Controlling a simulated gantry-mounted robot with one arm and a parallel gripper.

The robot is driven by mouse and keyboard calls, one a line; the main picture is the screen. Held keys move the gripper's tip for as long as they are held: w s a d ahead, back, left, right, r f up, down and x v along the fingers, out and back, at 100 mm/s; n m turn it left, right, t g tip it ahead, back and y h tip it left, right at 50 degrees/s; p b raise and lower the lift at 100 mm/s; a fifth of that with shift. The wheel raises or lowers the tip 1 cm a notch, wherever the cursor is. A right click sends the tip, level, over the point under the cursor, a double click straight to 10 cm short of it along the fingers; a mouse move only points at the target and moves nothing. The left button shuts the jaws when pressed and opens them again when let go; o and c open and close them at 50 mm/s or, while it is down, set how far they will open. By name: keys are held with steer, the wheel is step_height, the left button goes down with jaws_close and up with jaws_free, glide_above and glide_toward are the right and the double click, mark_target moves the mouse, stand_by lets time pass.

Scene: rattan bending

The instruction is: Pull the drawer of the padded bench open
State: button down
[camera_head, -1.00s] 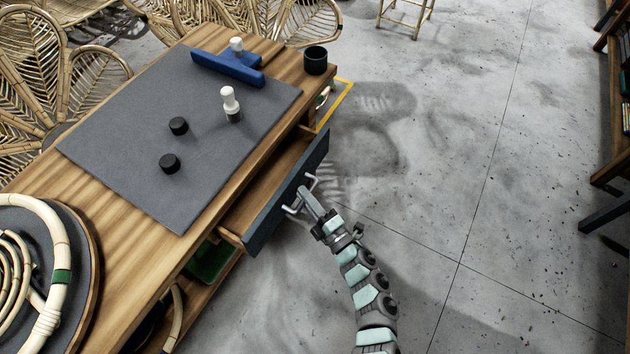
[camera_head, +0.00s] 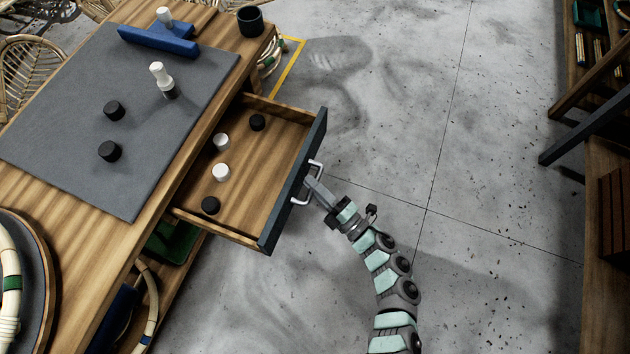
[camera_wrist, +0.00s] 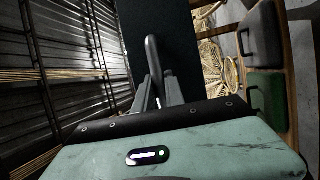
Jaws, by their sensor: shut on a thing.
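The padded bench (camera_head: 75,215) has a wooden top with a grey pad (camera_head: 60,140). Its drawer (camera_head: 255,175) stands well out from the bench side, with its wooden inside showing. Two black and two white round pieces lie in the drawer. The drawer's dark front (camera_head: 270,232) carries a pale metal handle (camera_head: 316,168). My gripper (camera_head: 311,184) is shut on the handle from the outer side. In the wrist view, the handle bar (camera_wrist: 152,55) stands between my two fingers (camera_wrist: 158,92) in front of the dark drawer front (camera_wrist: 165,28).
On the bench are a blue tool (camera_head: 158,40), a white-topped peg (camera_head: 161,78), two black discs (camera_head: 112,108) and a dark cup (camera_head: 250,20). Shelving (camera_head: 600,190) stands at the right. The floor (camera_head: 470,260) between is clear.

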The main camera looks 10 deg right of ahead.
steer(key=c, duration=1.7)
jaws_free()
steer(key=p+v, duration=0.2)
steer(key=v, duration=0.9)
steer(key=shift+w, duration=0.1)
